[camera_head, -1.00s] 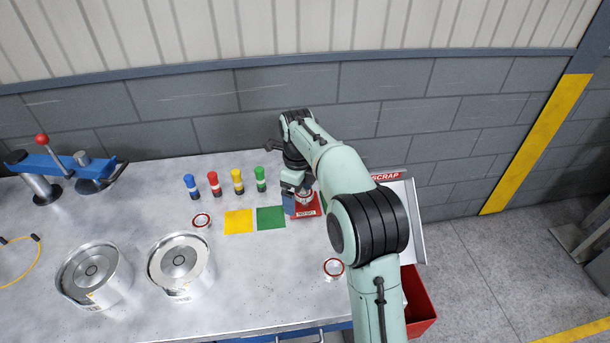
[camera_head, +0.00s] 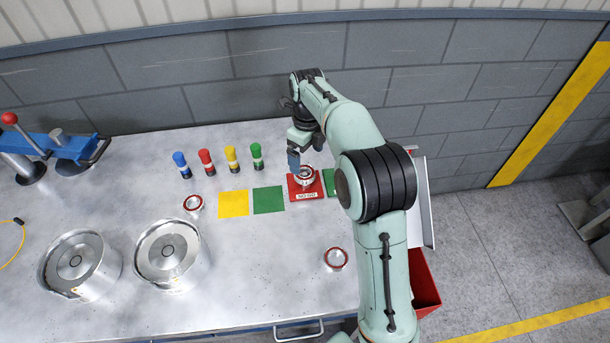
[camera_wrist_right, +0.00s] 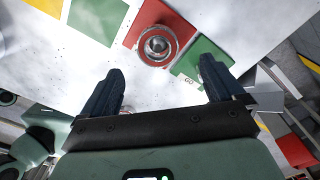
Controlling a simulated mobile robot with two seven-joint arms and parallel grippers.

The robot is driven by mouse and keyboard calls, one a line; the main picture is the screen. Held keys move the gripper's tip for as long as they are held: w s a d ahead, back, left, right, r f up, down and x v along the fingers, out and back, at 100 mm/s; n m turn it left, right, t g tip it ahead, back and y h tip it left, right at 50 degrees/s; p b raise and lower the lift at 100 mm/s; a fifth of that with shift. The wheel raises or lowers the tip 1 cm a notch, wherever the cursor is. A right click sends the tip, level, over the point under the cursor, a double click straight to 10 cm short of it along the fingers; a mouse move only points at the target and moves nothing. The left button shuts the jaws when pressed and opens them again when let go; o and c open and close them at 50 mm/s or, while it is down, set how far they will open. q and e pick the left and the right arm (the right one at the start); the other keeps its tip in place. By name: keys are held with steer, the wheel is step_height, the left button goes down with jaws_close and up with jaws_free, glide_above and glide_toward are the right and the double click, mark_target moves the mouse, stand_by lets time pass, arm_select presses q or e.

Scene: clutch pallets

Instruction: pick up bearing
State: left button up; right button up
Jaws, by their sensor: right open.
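A round metal bearing with a red ring (camera_head: 305,176) sits on the red NO-GO pad (camera_head: 308,194). In the right wrist view, this bearing (camera_wrist_right: 158,45) lies beyond the fingertips, between their lines. My right gripper (camera_head: 293,161) is open and empty, above and just behind the red pad; its two blue fingers (camera_wrist_right: 162,70) are spread apart in the wrist view. Two more red-ringed bearings lie on the table, one left of the yellow pad (camera_head: 193,203) and one near the front right (camera_head: 336,257). My left gripper is not in view.
Yellow (camera_head: 233,204) and green (camera_head: 268,199) pads lie left of the red one; another green pad (camera_head: 329,182) is right. Several coloured cylinders (camera_head: 205,162) stand behind. Two metal housings (camera_head: 170,254) stand front left. A red bin (camera_head: 423,282) is right of the table.

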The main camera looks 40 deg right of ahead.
mark_target(304, 173)
steer(key=shift+w+f, duration=0.15)
steer(key=shift+f, duration=0.55)
steer(key=f, duration=0.4)
steer(key=shift+a+f+b, duration=0.25)
steer(key=shift+f+b, duration=0.05)
steer(key=shift+f, duration=0.1)
steer(key=shift+w, duration=0.1)
steer(key=c, duration=1.4)
